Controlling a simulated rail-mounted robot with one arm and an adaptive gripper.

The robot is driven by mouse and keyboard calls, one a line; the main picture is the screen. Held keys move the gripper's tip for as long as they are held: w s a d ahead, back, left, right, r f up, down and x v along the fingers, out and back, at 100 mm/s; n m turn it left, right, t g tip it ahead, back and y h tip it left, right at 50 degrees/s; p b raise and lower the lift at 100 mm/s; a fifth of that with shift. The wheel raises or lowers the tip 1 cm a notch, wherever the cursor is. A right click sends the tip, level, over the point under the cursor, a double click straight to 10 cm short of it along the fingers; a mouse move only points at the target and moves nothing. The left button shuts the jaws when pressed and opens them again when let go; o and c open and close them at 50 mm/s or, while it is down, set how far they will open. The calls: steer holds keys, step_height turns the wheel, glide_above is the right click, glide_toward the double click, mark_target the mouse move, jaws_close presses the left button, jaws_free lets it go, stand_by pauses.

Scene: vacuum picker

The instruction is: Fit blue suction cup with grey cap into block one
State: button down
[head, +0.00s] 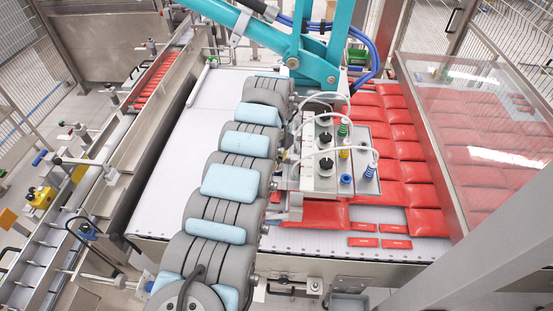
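The picker head carries a row of grey metal blocks (322,171) with black knobs and white hoses. Which one is block one, I cannot tell. On the plate to their right stand small suction cups: a green one (343,130), a yellow one (345,153), a short blue one (346,179) and a taller blue and white ribbed one (369,172). Caps are too small to make out, so I cannot say which blue cup has the grey cap. My arm runs up just left of the blocks. I cannot make out my gripper; it is not visible beside the blocks or cups.
Red packets (405,170) lie in rows right of and below the picker head. Teal picker arms (318,60) and blue hoses (375,50) stand behind it. A clear guard panel (490,130) closes the right. The white belt (185,150) at left is bare.

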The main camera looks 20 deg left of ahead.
steer(key=shift+f+b, duration=0.5)
steer(key=shift+f, duration=0.55)
steer(key=c, duration=1.1)
jaws_free()
steer(key=shift+o, duration=0.2)
steer(key=shift+r, duration=0.15)
